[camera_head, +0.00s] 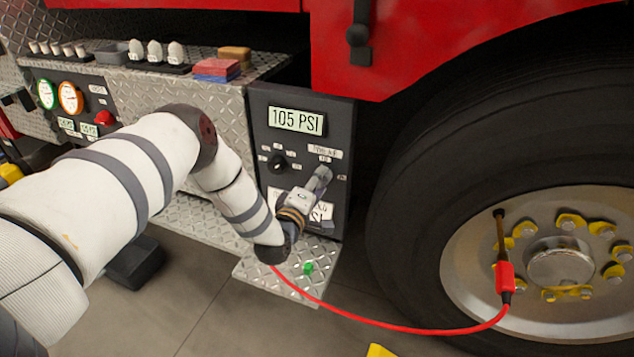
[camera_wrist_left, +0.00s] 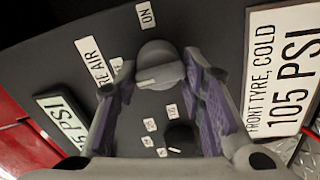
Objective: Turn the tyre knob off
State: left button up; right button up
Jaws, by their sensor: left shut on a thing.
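The grey tyre knob (camera_wrist_left: 158,66) is on the dark control panel (camera_head: 262,100), between a partly covered label ending "RE AIR" (camera_wrist_left: 95,62) and an "ON" label (camera_wrist_left: 147,15). Its pale mark points to the lower left in the left wrist view. My left gripper (camera_wrist_left: 160,70) has a finger on each side of the knob and is shut on it. In the head view my left gripper (camera_head: 322,176) reaches the panel's right part and hides the knob. My right gripper is in neither view.
A smaller black knob (camera_head: 278,162) sits left of my gripper. The display (camera_head: 297,120) reads 105 PSI. A red hose (camera_head: 400,330) runs across the front to a red chuck (camera_head: 505,278) at the big wheel (camera_head: 540,230). A shelf of small items (camera_head: 150,68) is above left.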

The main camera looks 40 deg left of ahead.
pick_arm(q)
jog(key=shift+r, duration=0.1)
jog(key=o, duration=1.1)
jog(key=shift+s, duration=0.1)
jog(key=v, duration=1.2)
jog(key=shift+d, duration=0.1)
